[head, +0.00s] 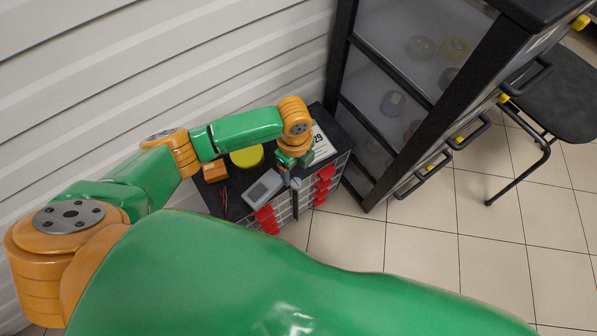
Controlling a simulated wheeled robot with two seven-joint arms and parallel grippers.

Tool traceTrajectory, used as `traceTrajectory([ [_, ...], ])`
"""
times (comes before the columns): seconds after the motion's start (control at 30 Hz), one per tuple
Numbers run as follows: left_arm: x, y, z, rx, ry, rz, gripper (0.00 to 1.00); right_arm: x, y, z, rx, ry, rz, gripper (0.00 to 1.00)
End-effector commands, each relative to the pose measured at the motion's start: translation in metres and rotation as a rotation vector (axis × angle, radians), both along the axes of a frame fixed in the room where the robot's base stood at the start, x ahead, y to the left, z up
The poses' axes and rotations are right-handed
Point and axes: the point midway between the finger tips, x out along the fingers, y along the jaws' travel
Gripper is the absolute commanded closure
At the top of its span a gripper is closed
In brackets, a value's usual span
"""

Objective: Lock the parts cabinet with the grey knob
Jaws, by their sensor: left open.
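The low parts cabinet (283,213) stands against the wall, with a black top and a front of small clear and red drawers. My left gripper (287,179) is open and points down at the cabinet's top front edge, near the middle. A small grey piece (296,184) shows right by the fingertips; it may be the grey knob, but the gripper partly hides it. I cannot tell whether the fingers touch it or are around it. My right gripper is not in view.
On the cabinet top are a grey device (263,189), a yellow round tin (247,157), an orange box (214,172) and a printed sheet (321,147). A tall black cabinet (384,134) with clear panels and drawer handles stands close on the right. A dark stool (560,100) stands beyond it.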

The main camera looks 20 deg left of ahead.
Motion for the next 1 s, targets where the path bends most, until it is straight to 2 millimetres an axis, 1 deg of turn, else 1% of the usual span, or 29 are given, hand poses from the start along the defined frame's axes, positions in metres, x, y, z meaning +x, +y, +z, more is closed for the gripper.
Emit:
traceTrajectory([
  [0.03, -0.001, 0.001, -0.006, 0.007, 0.004, -0.016, 0.27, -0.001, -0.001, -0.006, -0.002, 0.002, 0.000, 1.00],
  [0.07, -0.002, 0.001, -0.010, 0.010, 0.006, -0.019, 0.27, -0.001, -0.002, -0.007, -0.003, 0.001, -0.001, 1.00],
  [0.2, -0.002, 0.001, -0.040, 0.008, 0.008, -0.016, 0.27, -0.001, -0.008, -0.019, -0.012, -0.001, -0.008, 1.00],
  [0.33, -0.002, 0.001, -0.060, 0.007, 0.006, -0.014, 0.27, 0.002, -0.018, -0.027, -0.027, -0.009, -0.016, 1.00],
  [0.43, -0.002, 0.000, -0.067, 0.007, 0.005, -0.014, 0.27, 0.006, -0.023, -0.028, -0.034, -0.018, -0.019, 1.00],
  [0.67, -0.002, 0.000, -0.066, 0.006, 0.004, -0.013, 0.27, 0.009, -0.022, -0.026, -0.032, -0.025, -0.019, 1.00],
  [0.7, -0.002, 0.000, -0.066, 0.006, 0.004, -0.013, 0.38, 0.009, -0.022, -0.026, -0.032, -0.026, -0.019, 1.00],
  [0.77, -0.002, 0.000, -0.066, 0.006, 0.004, -0.012, 0.54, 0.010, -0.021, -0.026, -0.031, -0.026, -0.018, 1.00],
  [0.8, -0.002, 0.000, -0.066, 0.006, 0.004, -0.012, 0.65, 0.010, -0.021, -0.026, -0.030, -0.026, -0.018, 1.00],
  [0.87, -0.002, 0.000, -0.066, 0.006, 0.004, -0.012, 0.81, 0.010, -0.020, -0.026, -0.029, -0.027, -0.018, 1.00],
  [0.9, -0.002, 0.001, -0.066, 0.006, 0.004, -0.012, 0.92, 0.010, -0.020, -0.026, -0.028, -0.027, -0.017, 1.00],
  [0.93, -0.002, 0.001, -0.066, 0.007, 0.005, -0.012, 1.00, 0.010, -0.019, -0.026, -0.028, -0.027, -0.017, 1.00],
  [1.0, -0.002, 0.001, -0.066, 0.007, 0.005, -0.012, 1.00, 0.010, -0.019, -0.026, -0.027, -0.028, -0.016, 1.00],
])
